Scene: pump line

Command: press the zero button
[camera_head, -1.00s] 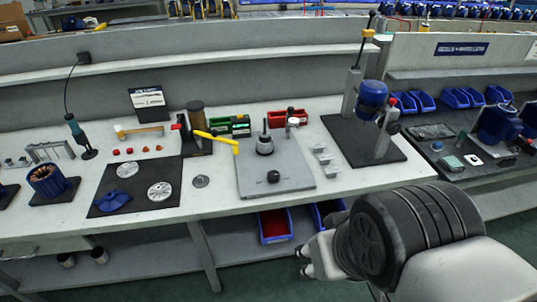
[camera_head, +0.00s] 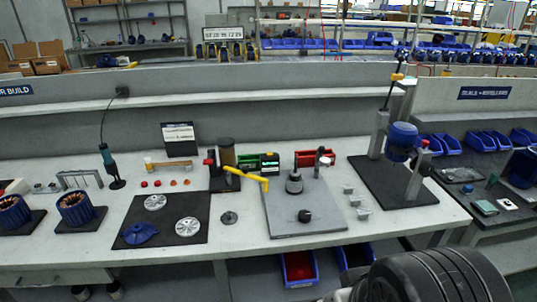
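No button marked zero can be made out at this size. A grey plate (camera_head: 335,222) on the bench carries a grey stand-like fixture (camera_head: 294,183) and a small black knob (camera_head: 304,216). A small dark unit with green areas (camera_head: 258,163) stands behind the plate; its details are too small to read. My dark arm link fills the bottom right corner, in front of the bench. My gripper's fingers lie below the frame's lower edge, so their state is hidden.
A yellow-handled tool (camera_head: 246,178) reaches over the plate's left edge. A blue drill press (camera_head: 403,140) stands right of it, with small grey blocks (camera_head: 355,202) between. A black mat (camera_head: 128,213) with metal discs lies left. Red and blue bins (camera_head: 299,268) sit below the bench.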

